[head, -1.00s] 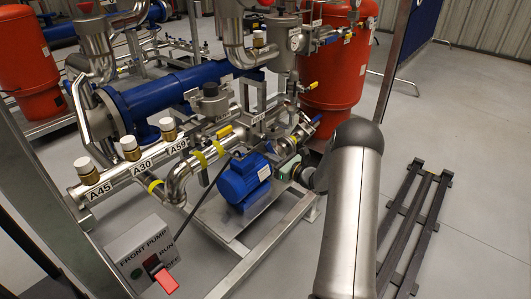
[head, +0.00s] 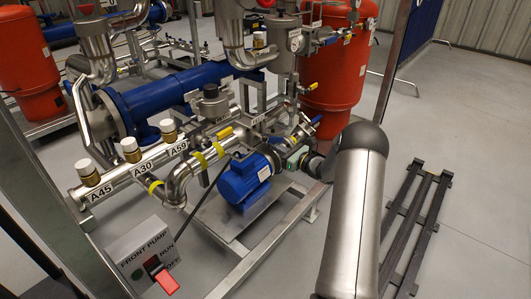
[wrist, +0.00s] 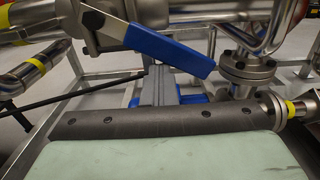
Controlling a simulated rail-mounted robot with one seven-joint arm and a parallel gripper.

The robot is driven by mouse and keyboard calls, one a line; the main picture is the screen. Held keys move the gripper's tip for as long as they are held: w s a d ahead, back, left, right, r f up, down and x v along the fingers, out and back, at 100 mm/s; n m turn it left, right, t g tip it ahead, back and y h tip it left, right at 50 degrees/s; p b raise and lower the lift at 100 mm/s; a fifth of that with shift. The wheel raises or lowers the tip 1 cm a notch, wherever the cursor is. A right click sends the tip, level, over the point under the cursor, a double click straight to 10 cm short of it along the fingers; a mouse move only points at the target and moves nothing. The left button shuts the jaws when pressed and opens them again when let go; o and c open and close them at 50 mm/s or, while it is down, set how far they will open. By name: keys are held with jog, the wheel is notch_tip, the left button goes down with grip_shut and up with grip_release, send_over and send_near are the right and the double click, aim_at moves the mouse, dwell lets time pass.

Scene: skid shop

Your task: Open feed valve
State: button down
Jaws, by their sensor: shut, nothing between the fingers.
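A valve with a blue lever (wrist: 170,48) crosses the top of the wrist view; the lever slopes down to the right from its pivot. A blue lever also shows in the head view (head: 316,121), beside the pipes left of the red tank. No label naming the feed valve is readable. My gripper (wrist: 157,73) shows in the wrist view as grey fingers, shut and empty, just below the lever in the picture. Whether they touch it I cannot tell. In the head view only the pale green body of my gripper shows, partly behind my arm; its fingertips are not clear.
Steel pipes and flanges crowd around the lever. A blue motor (head: 245,179) sits on the skid frame left of my gripper. A yellow lever (head: 225,133) and a red-handled pump switch box (head: 150,262) are further left. The floor at right holds a dark rack (head: 414,230).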

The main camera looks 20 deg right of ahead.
jog(key=shift+w+d+r, duration=0.1)
jog(key=shift+d+r, duration=0.1)
jog(key=shift+w+d+r+p, duration=0.25)
jog(key=shift+d+r, duration=0.1)
jog(key=shift+r, duration=0.15)
jog(key=shift+w+d+r+p, duration=0.1)
jog(key=shift+d+r+p, duration=0.2)
jog(key=shift+r, duration=0.2)
jog(key=shift+d+r, duration=0.1)
jog(key=shift+r, duration=0.35)
jog(key=shift+s+d+f, duration=0.55)
jog(key=shift+s+f, duration=0.2)
jog(key=shift+s, duration=0.1)
jog(key=p, duration=0.1)
send_near(278, 139)
jog(key=shift+s+d+f, duration=0.3)
jog(key=shift+s+d, duration=0.2)
jog(key=shift+s, duration=0.2)
